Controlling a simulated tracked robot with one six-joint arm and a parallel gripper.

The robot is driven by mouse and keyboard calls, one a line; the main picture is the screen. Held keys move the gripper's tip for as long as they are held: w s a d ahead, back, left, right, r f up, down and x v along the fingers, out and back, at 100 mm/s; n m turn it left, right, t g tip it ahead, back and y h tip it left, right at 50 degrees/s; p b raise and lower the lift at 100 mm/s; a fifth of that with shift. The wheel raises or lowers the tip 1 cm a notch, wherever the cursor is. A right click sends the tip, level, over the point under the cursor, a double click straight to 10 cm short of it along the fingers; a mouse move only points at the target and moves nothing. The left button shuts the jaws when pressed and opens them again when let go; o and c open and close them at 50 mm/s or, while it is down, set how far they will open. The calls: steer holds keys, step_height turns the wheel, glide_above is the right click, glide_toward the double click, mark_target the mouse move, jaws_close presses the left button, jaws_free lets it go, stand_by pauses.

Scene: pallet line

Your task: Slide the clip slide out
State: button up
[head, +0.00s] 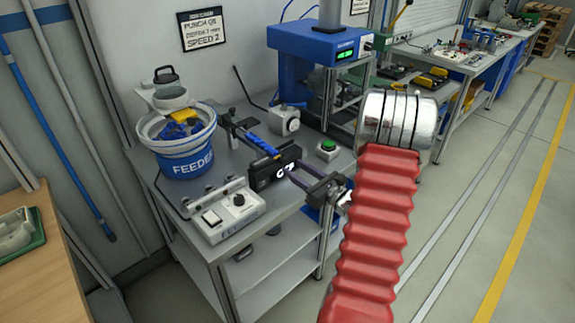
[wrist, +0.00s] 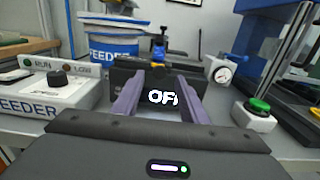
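A black block (head: 275,168) with a white "OFF"-like marking stands at the near end of a short track on the feeder table; it also shows in the wrist view (wrist: 155,78). I take this to be around the clip slide, but cannot tell the slide's exact edges. Blue clips (head: 260,145) lie in a row on the track behind it. My gripper (head: 299,178) is in front of the block. In the wrist view, its two purple fingers (wrist: 157,92) are spread apart with the marking showing between them. I cannot tell whether they touch the block.
A blue feeder bowl (head: 188,150) stands behind left. A white control box (head: 228,208) is at the front left. A green button box (head: 327,149) and a dial gauge (head: 287,121) stand right of the track. A blue press (head: 318,50) is behind.

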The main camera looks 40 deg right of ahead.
mark_target(285, 162)
steer(key=shift+w, duration=2.25)
jaws_close()
